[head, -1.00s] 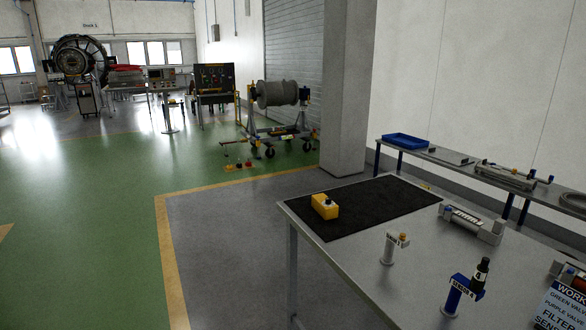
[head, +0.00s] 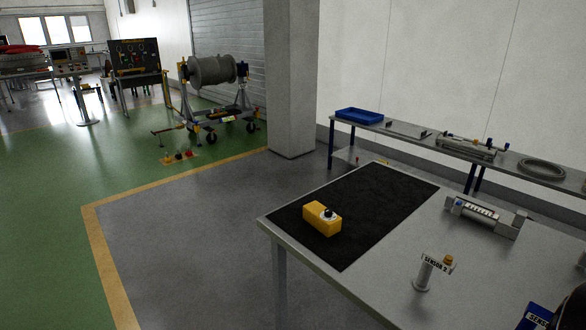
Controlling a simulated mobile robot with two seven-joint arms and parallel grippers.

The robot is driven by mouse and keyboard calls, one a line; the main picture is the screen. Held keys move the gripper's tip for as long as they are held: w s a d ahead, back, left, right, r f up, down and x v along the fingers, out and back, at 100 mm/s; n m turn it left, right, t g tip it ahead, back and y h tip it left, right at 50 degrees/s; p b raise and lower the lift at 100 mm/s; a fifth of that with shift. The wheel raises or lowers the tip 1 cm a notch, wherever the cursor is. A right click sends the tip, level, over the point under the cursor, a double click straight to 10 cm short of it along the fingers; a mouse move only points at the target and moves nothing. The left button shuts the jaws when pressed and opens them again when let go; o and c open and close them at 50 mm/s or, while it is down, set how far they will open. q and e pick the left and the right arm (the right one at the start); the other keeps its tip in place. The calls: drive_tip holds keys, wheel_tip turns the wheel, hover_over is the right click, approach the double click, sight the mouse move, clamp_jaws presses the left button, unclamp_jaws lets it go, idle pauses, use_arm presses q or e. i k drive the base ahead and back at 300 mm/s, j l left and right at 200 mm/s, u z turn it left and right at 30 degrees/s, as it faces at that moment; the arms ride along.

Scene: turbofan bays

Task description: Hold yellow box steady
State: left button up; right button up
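The yellow box (head: 321,219) lies on the black mat (head: 372,198) near the left end of the grey table. It has a dark and white round knob on its top. Nothing touches it except the mat. Neither of my grippers clearly shows in the head view. A dark rounded shape at the bottom right corner is cut off, and I cannot tell what it is.
A sensor 2 stand (head: 427,272) and a grey fixture (head: 485,216) stand on the table, right of the mat. A back bench holds a blue tray (head: 359,116). A pillar (head: 292,80) stands behind. Grey floor (head: 190,240) left of the table is clear.

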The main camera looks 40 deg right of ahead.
sight(328, 211)
drive_tip(key=i+j+z, duration=0.1)
drive_tip(key=i+z, duration=0.25)
drive_tip(key=i, duration=0.2)
drive_tip(key=i+j+z, duration=0.35)
drive_tip(key=i, duration=0.15)
drive_tip(key=i+j+z, duration=0.1)
drive_tip(key=z, duration=0.3)
drive_tip(key=i+j+z, duration=0.2)
drive_tip(key=z, duration=0.25)
drive_tip(key=i+j+z, duration=0.2)
drive_tip(key=z, duration=0.2)
drive_tip(key=i+j+z, duration=0.1)
drive_tip(key=j+z, duration=0.15)
drive_tip(key=z, duration=0.2)
drive_tip(key=j+z, duration=0.4)
drive_tip(key=i+l, duration=0.05)
drive_tip(key=l, duration=0.05)
